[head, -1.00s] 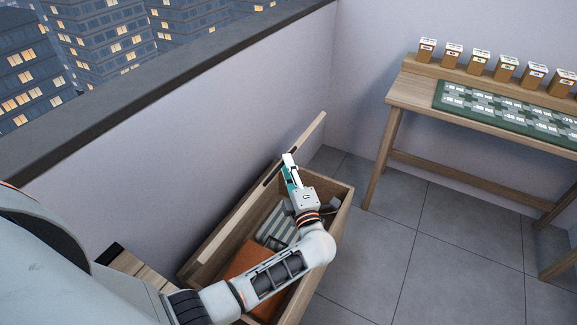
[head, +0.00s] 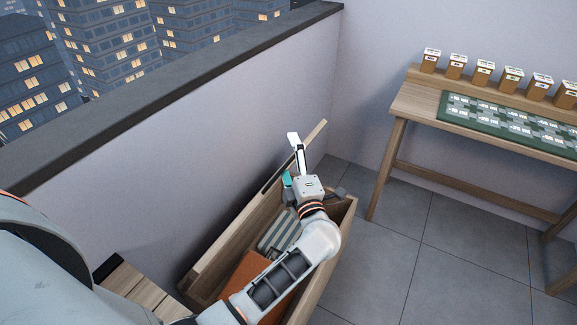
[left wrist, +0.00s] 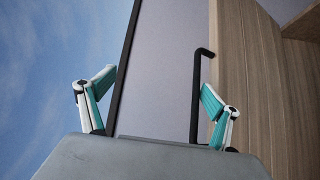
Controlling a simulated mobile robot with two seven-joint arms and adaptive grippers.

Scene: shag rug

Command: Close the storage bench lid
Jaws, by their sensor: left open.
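The storage bench (head: 338,232) stands open by the wall, with an orange item and a striped item inside. Its wooden lid (head: 232,230) is raised on the wall side; its wood face fills the right of the left wrist view (left wrist: 262,100). A black bar handle (left wrist: 198,95) shows beside the lid there. My left gripper (head: 291,160) is open and empty over the bench, near the lid's far part. In the left wrist view its fingers (left wrist: 157,82) are spread, the right one close to the handle; contact cannot be told. My right gripper is not in view.
A parapet wall (head: 190,150) runs behind the bench. A wooden desk (head: 410,98) with a green mat (head: 515,122) and several small boxes stands at the right. A slatted wooden surface (head: 135,285) is at lower left. The tiled floor (head: 440,265) between bench and desk is clear.

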